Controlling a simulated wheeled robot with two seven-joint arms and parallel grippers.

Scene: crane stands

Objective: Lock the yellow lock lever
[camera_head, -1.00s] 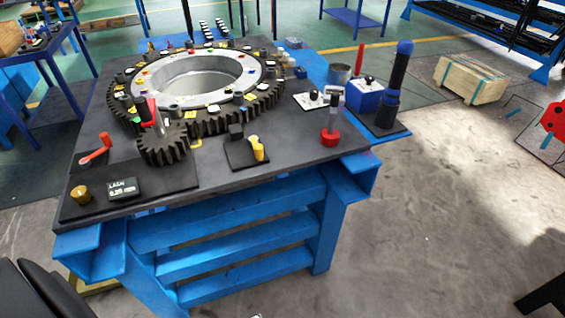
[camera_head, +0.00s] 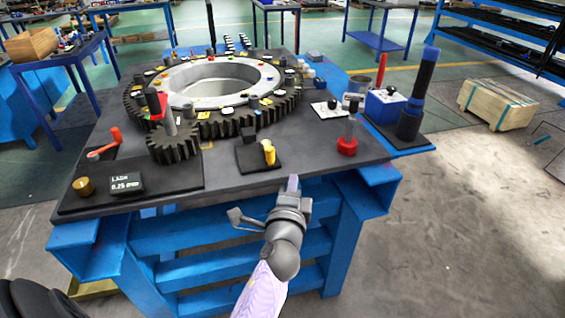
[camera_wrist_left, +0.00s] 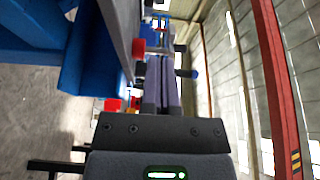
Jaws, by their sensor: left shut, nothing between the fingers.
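The yellow lock lever (camera_head: 268,152) stands upright on a small black base plate (camera_head: 258,165) near the front edge of the table top, with a dark block (camera_head: 248,135) behind it. My left gripper (camera_head: 292,184) is in front of the table's front edge, below and to the right of the lever, apart from it. Its fingers are shut and empty; they also show in the left wrist view (camera_wrist_left: 162,85), pointing away from the camera. The lever cannot be made out in the left wrist view. My right gripper is not in view.
The table top (camera_head: 215,180) carries a large ring gear (camera_head: 275,110), a small gear (camera_head: 172,148), a red crank handle (camera_head: 105,143), a gauge display (camera_head: 127,184) and a red-based tool (camera_head: 347,146). Blue table legs and rails lie behind my left arm.

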